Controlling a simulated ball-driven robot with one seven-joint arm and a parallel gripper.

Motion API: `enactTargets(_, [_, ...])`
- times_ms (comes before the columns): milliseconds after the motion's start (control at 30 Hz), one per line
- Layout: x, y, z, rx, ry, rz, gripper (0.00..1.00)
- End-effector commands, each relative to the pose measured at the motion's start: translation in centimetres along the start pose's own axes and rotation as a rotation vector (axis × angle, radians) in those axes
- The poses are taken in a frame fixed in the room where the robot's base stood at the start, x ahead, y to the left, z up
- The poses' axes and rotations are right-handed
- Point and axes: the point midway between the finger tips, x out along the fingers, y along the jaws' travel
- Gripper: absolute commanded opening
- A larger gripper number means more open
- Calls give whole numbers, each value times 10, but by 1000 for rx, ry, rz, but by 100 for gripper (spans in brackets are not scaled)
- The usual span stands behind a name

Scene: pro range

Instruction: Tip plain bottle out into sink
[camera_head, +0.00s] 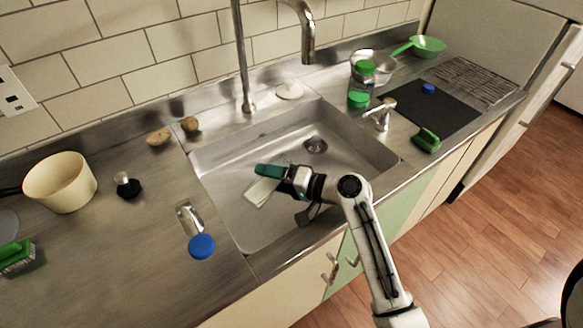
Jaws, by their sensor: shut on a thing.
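My gripper (277,173) is over the left part of the steel sink (352,152). It is shut on a pale, whitish-green plain bottle (259,192), which lies tilted with one end pointing down and left over the basin. A teal piece at the gripper covers part of the bottle. The bottle's mouth and any liquid are too small to make out.
Left counter: cream pot (61,182), black-knobbed item (127,186), blue-capped item (201,246). Potatoes (159,137) and a tall tap (247,80) stand behind.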

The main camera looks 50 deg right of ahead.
Motion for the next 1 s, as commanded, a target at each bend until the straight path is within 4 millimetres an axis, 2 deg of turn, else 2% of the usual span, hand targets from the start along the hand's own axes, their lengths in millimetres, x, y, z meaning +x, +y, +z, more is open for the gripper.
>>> enactTargets(1000, [-5, -6, -12, 129, -8, -48, 29])
